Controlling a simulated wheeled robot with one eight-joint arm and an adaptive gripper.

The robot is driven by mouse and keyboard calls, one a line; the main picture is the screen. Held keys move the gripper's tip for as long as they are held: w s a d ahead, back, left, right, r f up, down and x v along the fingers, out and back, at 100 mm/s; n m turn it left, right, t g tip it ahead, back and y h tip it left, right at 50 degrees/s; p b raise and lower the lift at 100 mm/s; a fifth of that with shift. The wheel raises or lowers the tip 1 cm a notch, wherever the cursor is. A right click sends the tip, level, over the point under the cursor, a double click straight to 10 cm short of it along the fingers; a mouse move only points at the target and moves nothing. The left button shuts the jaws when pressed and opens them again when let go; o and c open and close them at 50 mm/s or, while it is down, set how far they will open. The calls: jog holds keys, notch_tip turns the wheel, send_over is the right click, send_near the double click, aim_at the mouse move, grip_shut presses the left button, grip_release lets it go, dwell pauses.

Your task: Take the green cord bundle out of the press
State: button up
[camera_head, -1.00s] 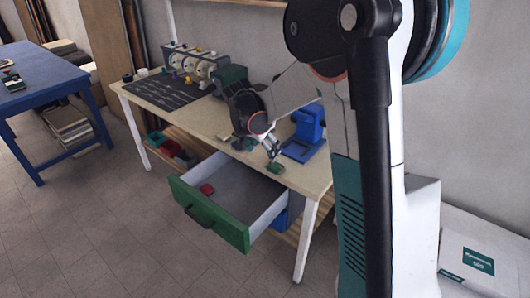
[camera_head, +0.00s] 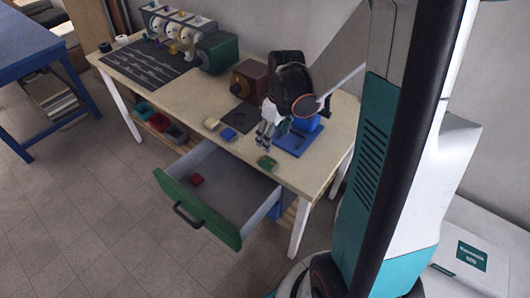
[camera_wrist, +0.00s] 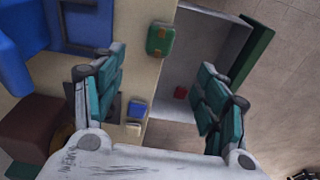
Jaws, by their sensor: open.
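The blue press (camera_head: 306,124) stands at the right end of the workbench, partly hidden behind my arm; blue parts of it (camera_wrist: 84,47) show at the upper left in the wrist view. A small green piece (camera_head: 267,162) lies on the bench near its front edge, outside the press. No other green bundle shows in the press. My gripper (camera_head: 270,134) is open and empty above the bench, left of the press.
An open green-fronted drawer (camera_head: 196,207) sticks out below the bench and holds a red piece (camera_head: 197,180). Blue (camera_head: 228,134) and cream (camera_head: 211,124) pieces and a brown box (camera_head: 248,80) are left of my gripper. A white box (camera_head: 470,262) stands at right.

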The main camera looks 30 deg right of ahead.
jog(key=b, duration=0.3)
send_over(267, 161)
jog(key=s, duration=0.1)
jog(key=f, duration=0.8)
jog(key=shift+s+d+f, duration=0.15)
jog(key=shift+d+f, duration=0.05)
jog(key=shift+f, duration=0.05)
jog(key=shift+w+a+f+b, duration=0.1)
jog(key=shift+w+f+b, duration=0.15)
jog(key=shift+f+b, duration=0.75)
jog(key=shift+w+a+f+b, duration=0.15)
jog(key=shift+f+b, duration=0.25)
jog(key=shift+f, duration=1.2)
jog(key=shift+d+r, duration=0.1)
jog(key=c, duration=1)
jog(key=shift+r, duration=0.1)
jog(key=shift+c, duration=0.2)
